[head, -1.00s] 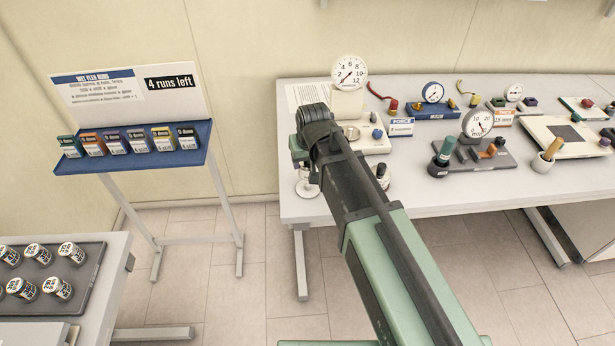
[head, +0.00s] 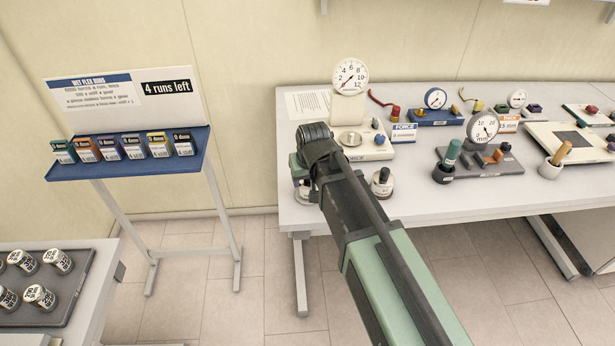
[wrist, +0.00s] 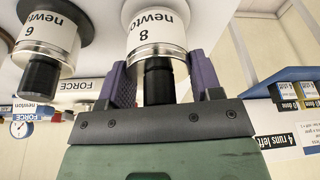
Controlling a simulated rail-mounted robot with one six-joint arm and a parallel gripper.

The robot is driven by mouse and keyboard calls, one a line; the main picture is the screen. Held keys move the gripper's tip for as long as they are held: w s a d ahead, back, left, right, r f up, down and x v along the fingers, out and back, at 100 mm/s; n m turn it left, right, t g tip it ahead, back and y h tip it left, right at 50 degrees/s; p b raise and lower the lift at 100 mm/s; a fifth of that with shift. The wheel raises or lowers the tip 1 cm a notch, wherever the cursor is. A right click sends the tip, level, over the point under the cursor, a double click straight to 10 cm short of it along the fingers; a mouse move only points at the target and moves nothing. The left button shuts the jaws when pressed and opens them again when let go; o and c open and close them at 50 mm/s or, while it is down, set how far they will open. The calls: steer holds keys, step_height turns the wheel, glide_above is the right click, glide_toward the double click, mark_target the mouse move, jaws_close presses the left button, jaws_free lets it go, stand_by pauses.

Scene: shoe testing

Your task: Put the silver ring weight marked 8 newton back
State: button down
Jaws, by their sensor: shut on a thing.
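The weight marked 8 newton (wrist: 158,32) is a silver cylinder with a white label and a black knob, seen upside down in the wrist view. My gripper (wrist: 158,84) has its purple fingers closed on either side of that knob. In the head view the weight (head: 303,192) shows partly beside my arm, at the left end of the white table (head: 330,212). My arm hides the fingers there. I cannot tell whether its base touches the table.
A dark-based weight (wrist: 46,40), its number reading 6 or 9, stands close by; it shows right of my arm in the head view (head: 382,183). A force gauge (head: 351,77) stands behind. A blue rack (head: 125,165) stands left, across a floor gap.

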steer(key=shift+c, duration=1.4)
jaws_free()
steer(key=shift+r, duration=0.15)
steer(key=p+v, duration=1.3)
steer(key=s+d+m+g, duration=0.2)
steer(key=s+d+m, duration=0.1)
steer(key=s+d, duration=0.9)
steer(key=d, duration=0.4)
steer(key=shift+d+f+g+h, duration=0.35)
steer(key=shift+d+g+h, duration=0.05)
